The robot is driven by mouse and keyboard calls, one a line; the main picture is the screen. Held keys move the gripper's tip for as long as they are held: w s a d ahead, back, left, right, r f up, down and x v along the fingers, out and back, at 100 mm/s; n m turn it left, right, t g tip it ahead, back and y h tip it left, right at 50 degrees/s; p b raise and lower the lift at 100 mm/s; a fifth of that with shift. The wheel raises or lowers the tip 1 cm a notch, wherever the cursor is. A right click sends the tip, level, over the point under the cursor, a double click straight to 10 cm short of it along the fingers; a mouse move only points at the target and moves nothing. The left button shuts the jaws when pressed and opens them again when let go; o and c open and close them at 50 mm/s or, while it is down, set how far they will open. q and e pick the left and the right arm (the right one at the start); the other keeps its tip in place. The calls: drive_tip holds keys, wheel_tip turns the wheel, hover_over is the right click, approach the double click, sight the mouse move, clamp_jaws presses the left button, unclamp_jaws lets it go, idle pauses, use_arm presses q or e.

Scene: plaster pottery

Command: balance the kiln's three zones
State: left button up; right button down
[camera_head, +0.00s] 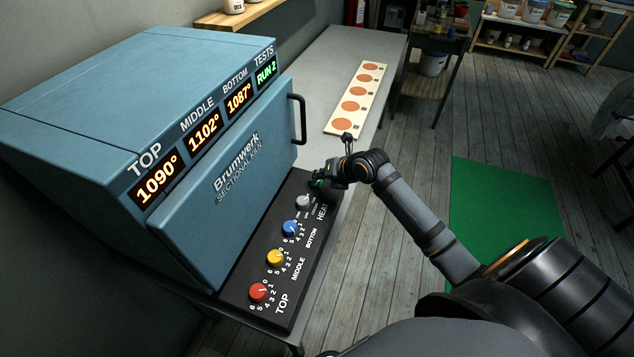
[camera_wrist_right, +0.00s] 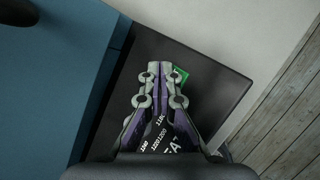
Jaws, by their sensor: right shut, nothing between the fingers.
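The blue kiln (camera_head: 120,85) stands at left with its door shut. Its displays read TOP 1090° (camera_head: 158,183), MIDDLE 1102° (camera_head: 205,131), BOTTOM 1087° (camera_head: 240,98) and TESTS RUN 2 (camera_head: 267,72). On the black control panel (camera_head: 246,278) are a red TOP knob (camera_head: 258,292), a yellow MIDDLE knob (camera_head: 275,258), a blue BOTTOM knob (camera_head: 291,228) and a grey HEAT knob (camera_head: 304,202). My right gripper (camera_head: 320,182) is shut and empty over the panel's far end. A green button (camera_wrist_right: 180,75) shows beside its fingertips in the wrist view; contact is unclear. My left gripper is out of view.
A board with several orange discs (camera_head: 338,123) lies on the grey table (camera_head: 325,60) beyond the panel. The kiln door's black handle (camera_head: 302,120) sticks out near my right gripper. A green mat (camera_head: 500,205) lies on the floor at right.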

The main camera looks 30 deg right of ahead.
sight(319, 184)
drive_tip(key=shift+f, duration=0.1)
idle(0.4)
drive_tip(key=shift+f+b, duration=0.3)
drive_tip(key=shift+b, duration=0.2)
drive_tip(key=shift+f+b, duration=0.4)
idle(0.4)
drive_tip(key=shift+r+p, duration=0.5)
drive_tip(key=shift+r, duration=0.3)
wheel_tip(319, 184, up, 5)
drive_tip(key=p, duration=0.3)
drive_tip(key=shift+p, duration=0.3)
idle(0.3)
